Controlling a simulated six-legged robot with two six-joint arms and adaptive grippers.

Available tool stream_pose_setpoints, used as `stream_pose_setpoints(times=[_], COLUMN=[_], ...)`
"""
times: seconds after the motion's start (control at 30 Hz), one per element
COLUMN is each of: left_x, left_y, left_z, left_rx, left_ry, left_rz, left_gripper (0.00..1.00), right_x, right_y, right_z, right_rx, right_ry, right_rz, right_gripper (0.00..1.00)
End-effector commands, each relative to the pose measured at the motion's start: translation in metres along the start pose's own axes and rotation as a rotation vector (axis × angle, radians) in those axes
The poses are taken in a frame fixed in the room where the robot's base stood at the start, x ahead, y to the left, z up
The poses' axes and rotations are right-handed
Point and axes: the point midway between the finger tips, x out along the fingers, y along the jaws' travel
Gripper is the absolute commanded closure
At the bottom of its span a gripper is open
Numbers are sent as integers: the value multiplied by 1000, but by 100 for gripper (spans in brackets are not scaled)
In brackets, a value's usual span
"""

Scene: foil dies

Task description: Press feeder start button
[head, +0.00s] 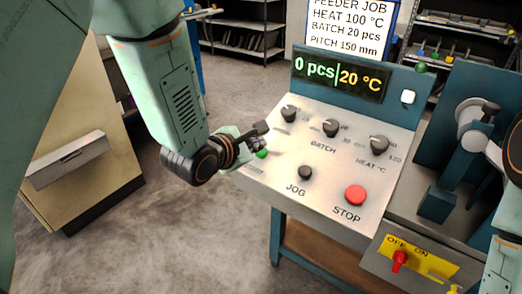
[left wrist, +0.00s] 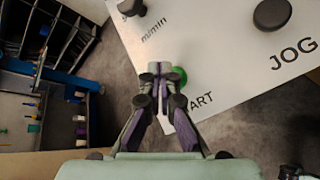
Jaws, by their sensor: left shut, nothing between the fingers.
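The green start button (head: 262,154) sits at the left edge of the sloped control panel (head: 320,178). In the left wrist view the green button (left wrist: 179,77) shows just right of the fingertips, partly hidden by them, beside lettering ending in "ART". My left gripper (head: 264,128) is shut and empty, over the panel's left side close to the button. In the left wrist view its fingertips (left wrist: 160,68) meet in front of the panel edge. I cannot tell whether they touch the button. Only links of my right arm show at the right edge.
The panel has several black knobs, a JOG button (head: 305,172) and a red STOP button (head: 355,195). The display (head: 338,78) reads 0 pcs and 20 °C. A job sign (head: 350,27) stands behind. A red OFF/ON switch (head: 400,260) is lower right. Floor lies open left of the panel.

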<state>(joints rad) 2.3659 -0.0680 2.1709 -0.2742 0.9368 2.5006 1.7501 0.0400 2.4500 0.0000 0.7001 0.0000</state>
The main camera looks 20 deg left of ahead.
Motion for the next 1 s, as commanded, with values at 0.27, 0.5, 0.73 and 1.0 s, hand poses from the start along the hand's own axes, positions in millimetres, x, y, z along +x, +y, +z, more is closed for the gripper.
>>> stream_pose_setpoints(times=[0.27,0.5,0.73,1.0], left_x=[1,6,6,7], left_y=[-1,-4,-4,-5], left_z=[-1,-4,-4,-5], left_rx=[0,0,0,0], left_ry=[1,0,0,0], left_rz=[-1,0,0,0], left_gripper=[100,100,100,100], right_x=[0,-2,-2,-1], right_y=[0,0,0,0], right_z=[0,0,0,0], right_rx=[0,0,0,0], right_ry=[0,0,0,0], right_rz=[0,0,0,0], right_gripper=[60,60,60,60])
